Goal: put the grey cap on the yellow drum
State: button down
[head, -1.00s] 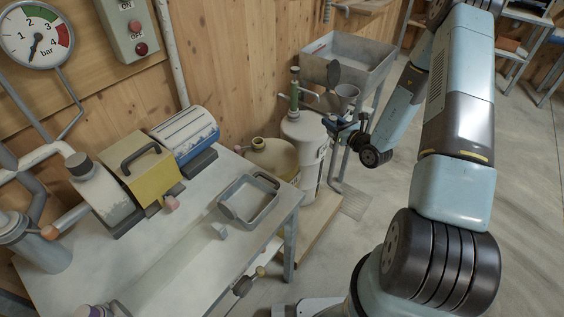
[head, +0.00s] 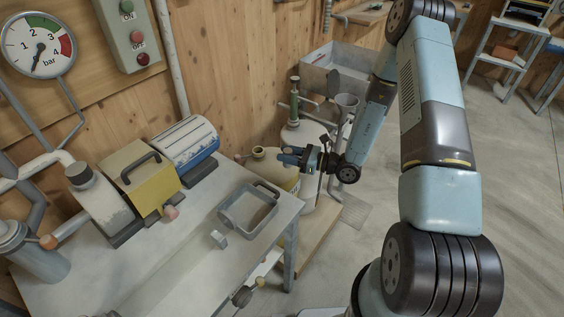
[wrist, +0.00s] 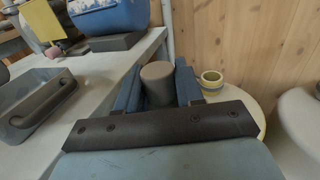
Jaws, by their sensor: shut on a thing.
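The yellow drum (head: 270,167) stands on a low wooden platform beyond the table's right end. Its round neck (head: 259,152) is uncovered. My gripper (head: 287,155) is just right of the neck in the head view, level or a little above it; the exact height is unclear. In the wrist view my gripper (wrist: 159,90) is shut on the grey cap (wrist: 158,82), held upright between the blue fingers. The drum's open neck (wrist: 211,82) shows just right of the right finger, apart from the cap. The drum's pale top (wrist: 243,98) is partly hidden by my gripper.
A white drum with a green hand pump (head: 295,100) stands close behind my gripper. A funnel (head: 346,101) and a grey sink (head: 340,62) are behind it. The table (head: 170,250) holds a grey tray (head: 236,217) at its right end.

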jog(key=w+f, duration=0.2)
jog(key=w+a+f, duration=0.1)
jog(key=w+f, duration=0.1)
jog(key=w, duration=0.1)
jog(key=w+f, duration=0.2)
jog(key=f, duration=0.1)
jog(key=shift+w+a, duration=0.25)
jog(key=shift+a, duration=0.15)
jog(key=shift+w+f, duration=0.2)
jog(key=shift+f, duration=1.55)
jog(key=c, duration=0.7)
grip_release()
